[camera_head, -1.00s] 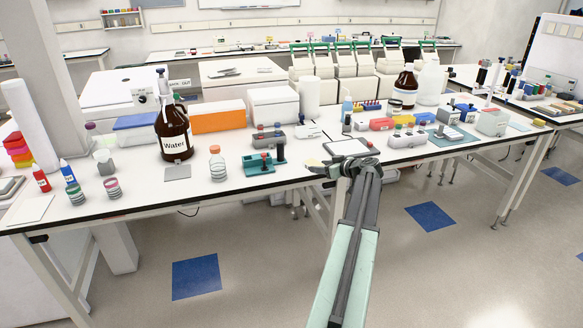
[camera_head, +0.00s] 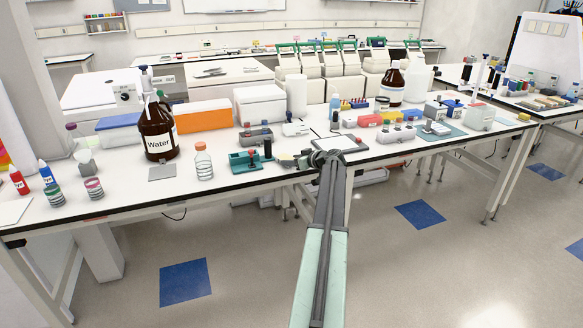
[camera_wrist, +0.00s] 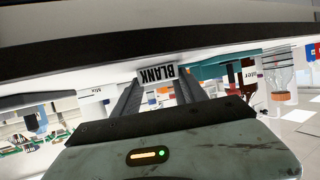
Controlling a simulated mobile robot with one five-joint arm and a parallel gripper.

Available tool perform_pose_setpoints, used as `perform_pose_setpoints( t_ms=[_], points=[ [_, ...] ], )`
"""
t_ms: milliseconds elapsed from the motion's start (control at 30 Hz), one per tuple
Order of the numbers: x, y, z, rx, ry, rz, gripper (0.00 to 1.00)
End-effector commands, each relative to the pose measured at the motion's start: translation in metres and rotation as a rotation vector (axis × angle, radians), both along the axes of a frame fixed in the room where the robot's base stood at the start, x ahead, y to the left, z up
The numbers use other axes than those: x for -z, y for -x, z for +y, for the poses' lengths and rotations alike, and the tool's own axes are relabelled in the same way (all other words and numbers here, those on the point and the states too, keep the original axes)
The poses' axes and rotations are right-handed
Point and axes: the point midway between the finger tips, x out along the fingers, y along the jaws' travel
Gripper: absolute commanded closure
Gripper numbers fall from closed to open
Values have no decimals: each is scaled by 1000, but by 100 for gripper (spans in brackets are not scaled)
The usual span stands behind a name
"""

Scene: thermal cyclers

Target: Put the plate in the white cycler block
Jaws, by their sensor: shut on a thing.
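My gripper (camera_head: 315,158) is at the front edge of the bench, over or near the edge, beside a grey flat pad (camera_head: 341,144). In the wrist view my gripper (camera_wrist: 157,82) is shut on a small pale piece marked BLANK (camera_wrist: 158,73), which appears upside down between the dark fingers. It seems to be the plate, though only its labelled side shows. In the head view the held piece is too small to make out clearly. Several small bench devices stand behind, including a white one (camera_head: 295,128); I cannot tell which is the white cycler.
A teal stand (camera_head: 251,160) and a clear bottle with an orange cap (camera_head: 203,162) stand left of my gripper. The brown Water bottle (camera_head: 158,130) is farther left. Floor in front is open.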

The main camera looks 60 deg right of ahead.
Motion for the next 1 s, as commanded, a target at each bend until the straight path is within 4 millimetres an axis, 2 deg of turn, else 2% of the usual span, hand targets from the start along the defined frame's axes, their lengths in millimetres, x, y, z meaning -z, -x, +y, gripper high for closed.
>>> perform_pose_setpoints(
  t_ms=[267,300,367,633,733,867,1000],
  points=[
    [2,0,0,-1,1,0,90],
    [1,0,1,-1,0,1,42],
    [1,0,1,-1,0,1,28],
    [0,-1,1,-1,0,1,28],
    [-6,-1,1,-1,0,1,28],
    [-16,23,8,1,0,1,28],
    [-32,56,17,1,-1,0,28]
  ],
)
